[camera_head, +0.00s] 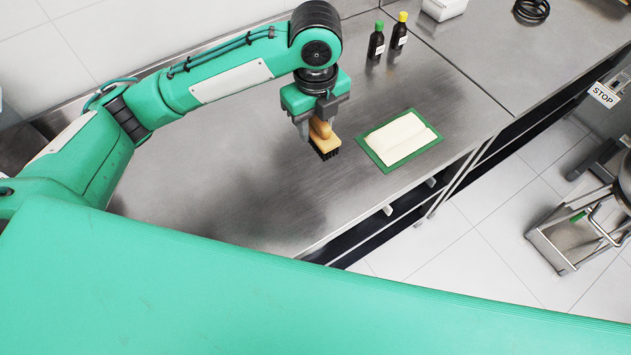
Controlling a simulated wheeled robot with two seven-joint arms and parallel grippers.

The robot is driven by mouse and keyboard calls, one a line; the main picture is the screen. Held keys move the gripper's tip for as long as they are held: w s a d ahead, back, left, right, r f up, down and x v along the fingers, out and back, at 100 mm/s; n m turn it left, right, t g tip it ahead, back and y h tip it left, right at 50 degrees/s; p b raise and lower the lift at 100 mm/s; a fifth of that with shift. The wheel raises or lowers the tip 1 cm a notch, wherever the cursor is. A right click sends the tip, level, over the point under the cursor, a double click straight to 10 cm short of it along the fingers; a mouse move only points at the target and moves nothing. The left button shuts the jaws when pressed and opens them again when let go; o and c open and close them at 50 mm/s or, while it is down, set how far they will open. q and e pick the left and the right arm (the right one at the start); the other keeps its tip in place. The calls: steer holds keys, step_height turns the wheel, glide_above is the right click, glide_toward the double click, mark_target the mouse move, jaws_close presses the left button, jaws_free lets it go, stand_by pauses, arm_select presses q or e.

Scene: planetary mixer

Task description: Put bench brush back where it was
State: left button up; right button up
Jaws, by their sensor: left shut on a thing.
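The bench brush (323,142) has a light wooden body with a knob handle and dark bristles pointing down. My left gripper (318,124) is shut on its handle, with the fingers pointing down over the steel bench (235,165). I cannot tell whether the bristles touch the bench top or hang just above it. The brush is to the left of a green-edged mat (375,153) with a cream, folded-looking item (402,137) on it. My right gripper is not in view.
Two dark bottles, one with a green cap (376,42) and one with a yellow cap (399,32), stand behind the mat. A white container (443,8) and a black coil (531,10) are farther back. The bench left of the brush is clear.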

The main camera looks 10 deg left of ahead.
arm_select(q)
step_height(320, 180, down, 15)
steer(key=p, duration=0.3)
steer(key=shift+r, duration=0.15)
step_height(320, 180, down, 4)
steer(key=shift+f+p, duration=0.1)
steer(key=shift+p, duration=0.65)
steer(key=shift+f, duration=0.3)
steer(key=shift+f, duration=0.1)
steer(key=o, duration=0.9)
